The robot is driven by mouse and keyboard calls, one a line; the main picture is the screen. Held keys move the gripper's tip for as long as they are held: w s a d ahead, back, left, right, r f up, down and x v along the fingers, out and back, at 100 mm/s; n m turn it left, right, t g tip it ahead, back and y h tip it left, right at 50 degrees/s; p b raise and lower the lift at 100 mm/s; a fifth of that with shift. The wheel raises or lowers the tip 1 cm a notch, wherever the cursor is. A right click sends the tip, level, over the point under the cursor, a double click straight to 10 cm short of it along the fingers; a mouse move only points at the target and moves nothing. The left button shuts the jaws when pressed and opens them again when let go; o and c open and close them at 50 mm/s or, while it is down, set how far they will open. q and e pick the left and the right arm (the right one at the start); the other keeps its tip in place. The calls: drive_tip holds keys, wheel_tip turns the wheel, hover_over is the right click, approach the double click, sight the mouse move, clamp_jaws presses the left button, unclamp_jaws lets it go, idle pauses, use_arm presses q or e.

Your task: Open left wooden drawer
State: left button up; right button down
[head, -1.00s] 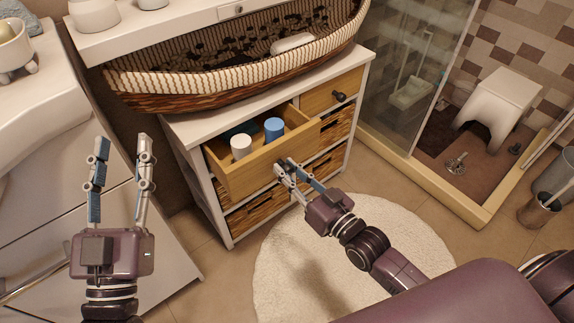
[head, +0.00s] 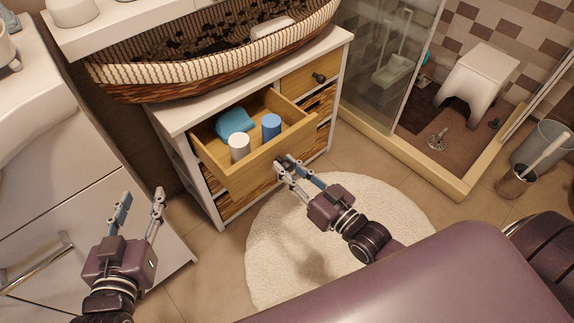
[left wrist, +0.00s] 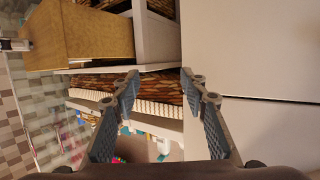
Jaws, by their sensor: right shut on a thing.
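The left wooden drawer (head: 264,162) of the white cabinet is pulled well out. Inside it are a white cylinder (head: 239,147), a blue cylinder (head: 271,127) and a folded teal cloth (head: 234,122). My right gripper (head: 283,165) is at the drawer's front and shut on its knob, which the fingers hide. My left gripper (head: 141,200) is open and empty, left of the cabinet and apart from it. In the left wrist view its spread fingers (left wrist: 160,75) have nothing between them, and the drawer (left wrist: 85,35) shows at upper left.
The right wooden drawer (head: 309,80) is closed, with a dark knob (head: 319,78). A large wicker basket (head: 210,75) sits on the cabinet top. A round cream rug (head: 270,245) lies in front. White drawers (head: 80,220) stand at left; a glass shower (head: 385,60) is at right.

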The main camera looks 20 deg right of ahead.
drive_tip(key=c, duration=1.7)
unclamp_jaws()
drive_tip(key=v, duration=1.2)
drive_tip(key=shift+s, duration=0.1)
